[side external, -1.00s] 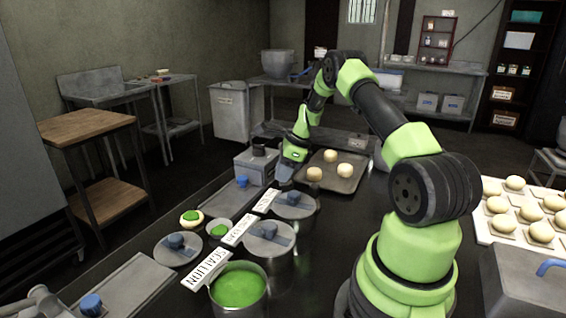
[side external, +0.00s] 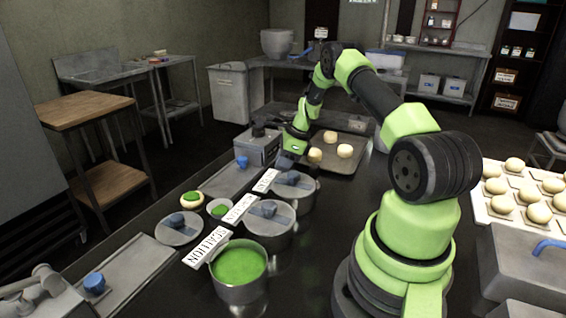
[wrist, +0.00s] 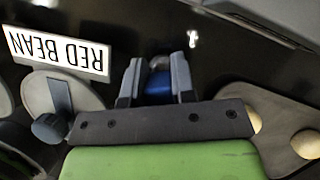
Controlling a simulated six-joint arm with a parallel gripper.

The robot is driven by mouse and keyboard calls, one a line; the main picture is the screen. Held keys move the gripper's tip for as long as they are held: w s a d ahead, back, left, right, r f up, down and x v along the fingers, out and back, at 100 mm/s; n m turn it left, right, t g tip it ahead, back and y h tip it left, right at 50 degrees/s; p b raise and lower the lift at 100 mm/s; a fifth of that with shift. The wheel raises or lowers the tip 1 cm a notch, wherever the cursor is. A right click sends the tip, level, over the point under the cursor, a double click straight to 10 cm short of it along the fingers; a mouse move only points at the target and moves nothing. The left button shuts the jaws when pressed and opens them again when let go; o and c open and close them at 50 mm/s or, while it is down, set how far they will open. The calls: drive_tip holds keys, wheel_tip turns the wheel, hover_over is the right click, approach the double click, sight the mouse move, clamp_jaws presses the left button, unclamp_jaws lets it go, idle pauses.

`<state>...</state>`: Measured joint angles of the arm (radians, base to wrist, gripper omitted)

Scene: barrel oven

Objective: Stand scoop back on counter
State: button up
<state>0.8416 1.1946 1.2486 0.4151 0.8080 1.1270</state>
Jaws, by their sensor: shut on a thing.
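My gripper (wrist: 157,82) is shut on a blue piece (wrist: 158,84), likely the scoop's handle. The rest of the scoop is hidden behind the fingers and palm, so its tilt cannot be told. In the side view my gripper (side external: 286,160) is low over the dark counter (side external: 350,215), between the metal box and the dough tray; the scoop cannot be made out there. In the wrist view the dark counter (wrist: 235,65) shows beyond the fingertips. Whether the scoop touches the counter cannot be told.
A lidded pot (side external: 294,186) and the RED BEAN sign (wrist: 58,52) are close to my gripper. A tray (side external: 352,164) with dough balls lies behind it. A metal box (side external: 258,149) stands left. An open pot of green filling (side external: 239,265) is in front.

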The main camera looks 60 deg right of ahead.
drive_tip(key=shift+f, duration=0.65)
idle(0.5)
drive_tip(key=o, duration=1)
drive_tip(key=shift+c, duration=0.2)
drive_tip(key=v, duration=0.9)
drive_tip(key=a+r+n, duration=1.3)
drive_tip(key=a+r, duration=0.5)
drive_tip(key=s+a+r+n+t, duration=0.3)
drive_tip(key=s+a+n, duration=1)
drive_tip(key=s, duration=0.1)
drive_tip(key=shift+s+n, duration=0.3)
drive_tip(key=shift+s, duration=0.1)
